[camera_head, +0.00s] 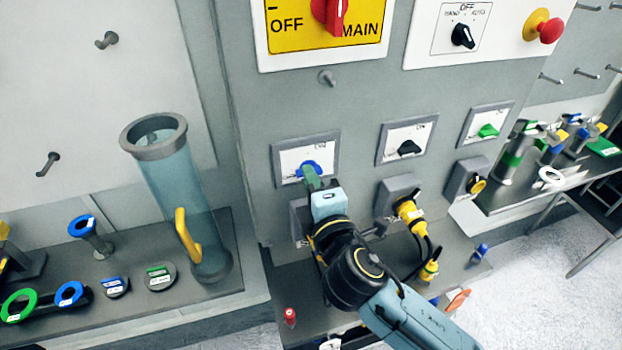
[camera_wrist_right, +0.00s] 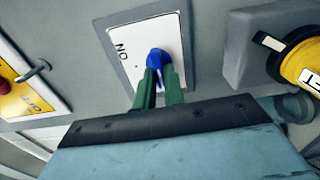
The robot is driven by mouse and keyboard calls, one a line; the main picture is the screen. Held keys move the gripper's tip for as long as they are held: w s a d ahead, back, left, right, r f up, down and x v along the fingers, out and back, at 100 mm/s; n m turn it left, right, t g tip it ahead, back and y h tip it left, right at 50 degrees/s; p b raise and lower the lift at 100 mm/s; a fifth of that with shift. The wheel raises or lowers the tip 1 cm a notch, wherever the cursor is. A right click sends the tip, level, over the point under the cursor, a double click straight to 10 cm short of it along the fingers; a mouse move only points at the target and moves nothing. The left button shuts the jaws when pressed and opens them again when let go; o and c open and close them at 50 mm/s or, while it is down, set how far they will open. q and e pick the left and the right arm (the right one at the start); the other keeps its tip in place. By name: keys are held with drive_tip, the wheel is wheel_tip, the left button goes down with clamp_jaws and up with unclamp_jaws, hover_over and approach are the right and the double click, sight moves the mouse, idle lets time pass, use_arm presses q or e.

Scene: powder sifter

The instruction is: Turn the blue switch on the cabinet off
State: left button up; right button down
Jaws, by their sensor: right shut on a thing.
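The blue switch (camera_head: 313,168) sits on a white plate in a grey frame, leftmost of three switches on the cabinet (camera_head: 250,100). My right gripper (camera_head: 312,178) is at this switch, its green fingers shut on the blue knob. In the right wrist view, the blue switch (camera_wrist_right: 158,58) shows between and above the two green fingertips (camera_wrist_right: 158,82). "ON" is printed on the plate beside it. The gripper hides part of the knob and the lower plate. My left gripper is not in view.
A black switch (camera_head: 409,148) and a green switch (camera_head: 487,131) are to the right. Yellow plugs (camera_head: 410,210) with cables are below them. A red main switch (camera_head: 331,14) is above. A clear cylinder (camera_head: 170,180) stands on the left shelf.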

idle(0.3)
drive_tip(key=c, duration=1.5)
unclamp_jaws()
drive_tip(key=b+v, duration=0.2)
drive_tip(key=v, duration=1.1)
drive_tip(key=shift+s+d+b, duration=0.1)
drive_tip(key=shift+s+b, duration=0.05)
drive_tip(key=shift+b, duration=0.25)
